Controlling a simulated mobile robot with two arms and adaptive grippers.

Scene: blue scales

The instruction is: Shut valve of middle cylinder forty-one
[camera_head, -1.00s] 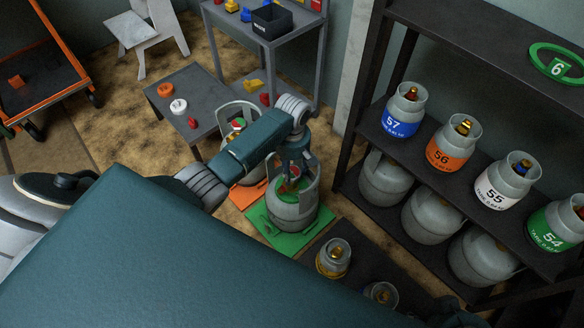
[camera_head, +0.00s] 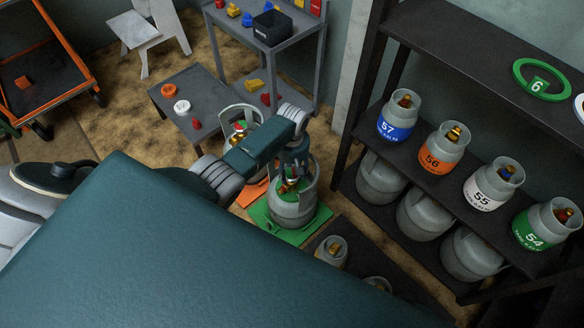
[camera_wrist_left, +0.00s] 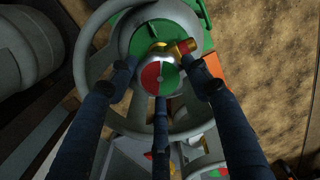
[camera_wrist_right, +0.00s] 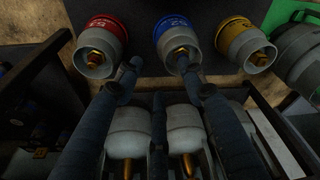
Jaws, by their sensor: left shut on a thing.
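A grey gas cylinder (camera_head: 294,211) with an open collar stands upright on a green mat (camera_head: 262,221). My left gripper (camera_head: 289,180) reaches down into its collar from above. In the left wrist view, the left gripper's three fingers (camera_wrist_left: 161,82) are closed around a round valve knob (camera_wrist_left: 160,76), half red and half green, with a brass outlet (camera_wrist_left: 184,47) beside it. No number is readable on this cylinder. My right gripper (camera_wrist_right: 157,82) shows only in the right wrist view, its fingers apart with nothing seen between them.
Another collared cylinder (camera_head: 238,117) stands behind, by an orange mat (camera_head: 250,194). A dark rack (camera_head: 423,134) on the right holds cylinders numbered 54 to 57.

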